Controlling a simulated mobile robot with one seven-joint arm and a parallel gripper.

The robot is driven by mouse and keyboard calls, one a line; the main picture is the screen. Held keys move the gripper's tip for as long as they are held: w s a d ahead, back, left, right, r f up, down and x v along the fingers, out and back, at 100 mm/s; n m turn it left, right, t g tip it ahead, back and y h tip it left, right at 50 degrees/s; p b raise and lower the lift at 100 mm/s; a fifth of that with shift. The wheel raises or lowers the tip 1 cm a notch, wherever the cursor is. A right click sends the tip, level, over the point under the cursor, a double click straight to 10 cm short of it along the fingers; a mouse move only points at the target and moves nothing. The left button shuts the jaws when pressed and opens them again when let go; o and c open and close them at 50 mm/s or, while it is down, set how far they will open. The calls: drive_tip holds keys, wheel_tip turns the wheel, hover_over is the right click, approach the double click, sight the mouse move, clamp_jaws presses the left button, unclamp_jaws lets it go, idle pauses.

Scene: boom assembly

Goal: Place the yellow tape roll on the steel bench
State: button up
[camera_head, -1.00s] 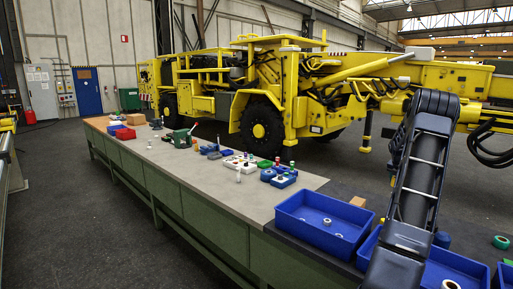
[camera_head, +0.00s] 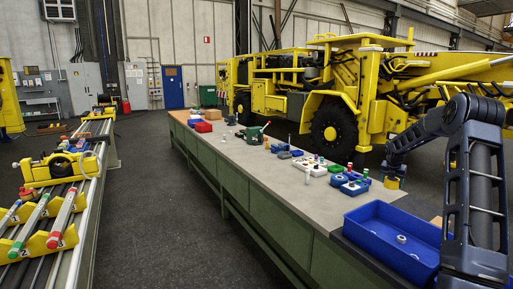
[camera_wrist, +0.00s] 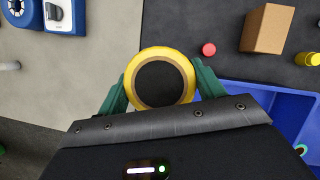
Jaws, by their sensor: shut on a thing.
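The yellow tape roll (camera_wrist: 160,51) is a ring with a brown core and a dark hole. My gripper (camera_wrist: 160,83) is shut on it, with green fingers on both sides of its rim. In the head view, the roll (camera_head: 391,183) hangs under my gripper (camera_head: 394,176), near the far edge of the bench. The bench (camera_head: 260,162) is long, with a light grey top and green front. In the wrist view, the bench top (camera_wrist: 80,85) lies below and left of the roll, and a darker surface lies under and right of it. The roll's height cannot be told exactly.
A blue bin (camera_head: 390,228) with small rings stands at the near bench end. A cardboard box (camera_wrist: 267,28) and red cap (camera_wrist: 208,49) lie nearby. Blue trays (camera_head: 350,184) and a white tray (camera_head: 308,165) stand on the bench. Its middle has bare room.

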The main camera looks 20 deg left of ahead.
drive_tip(key=a+n, duration=0.2)
drive_tip(key=a, duration=1.4)
drive_tip(key=n+y, duration=0.2)
hover_over(328, 214)
drive_tip(key=s, duration=0.1)
drive_tip(key=shift+t, duration=0.3)
wheel_tip(328, 214, down, 20)
drive_tip(key=shift+s+r, duration=0.1)
drive_tip(key=shift+s, duration=0.05)
drive_tip(key=o, duration=1.1)
